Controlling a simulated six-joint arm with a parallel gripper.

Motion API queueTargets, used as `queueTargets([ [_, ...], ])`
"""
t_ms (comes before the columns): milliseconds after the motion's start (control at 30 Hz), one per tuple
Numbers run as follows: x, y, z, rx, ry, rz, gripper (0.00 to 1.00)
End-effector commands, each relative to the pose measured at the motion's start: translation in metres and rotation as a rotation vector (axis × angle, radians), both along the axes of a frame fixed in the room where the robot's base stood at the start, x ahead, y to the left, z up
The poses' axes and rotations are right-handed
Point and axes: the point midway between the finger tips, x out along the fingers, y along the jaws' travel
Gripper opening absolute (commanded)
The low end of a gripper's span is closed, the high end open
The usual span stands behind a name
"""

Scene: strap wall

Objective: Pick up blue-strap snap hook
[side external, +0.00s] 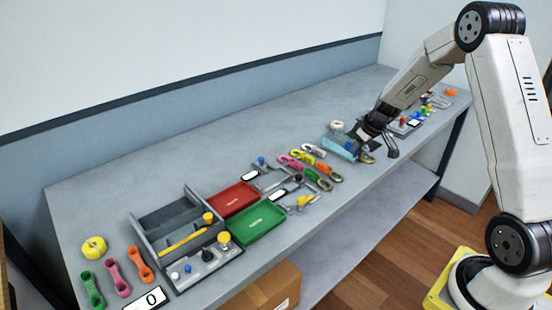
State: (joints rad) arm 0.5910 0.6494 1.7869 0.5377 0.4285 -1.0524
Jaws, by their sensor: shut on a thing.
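My gripper (366,143) is low over the grey bench, right of the middle. It is shut on the blue-strap snap hook. The light blue strap (340,148) shows to the left of the fingers, and a dull metal hook end (368,158) shows just below them. The fingers hide the middle of it. I cannot tell whether it is clear of the bench or still touching it.
Several coloured snap hooks (312,172) lie left of my gripper. A white ring (337,126) is just behind it. Red (233,198) and green (258,223) trays and a grey divided box (165,222) stand further left. Small parts (425,108) crowd the right end. The bench's back strip is clear.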

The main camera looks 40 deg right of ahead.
Motion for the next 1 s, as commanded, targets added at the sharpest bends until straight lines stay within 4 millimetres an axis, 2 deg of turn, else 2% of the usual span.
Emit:
queueTargets([
  [200,-0.024,0.01,0.012,0.0,-0.001,-0.002,0.0],
  [400,-0.036,0.016,0.018,-0.001,-0.001,-0.001,0.0],
  [1000,-0.041,0.019,0.02,0.0,-0.001,-0.001,0.0],
])
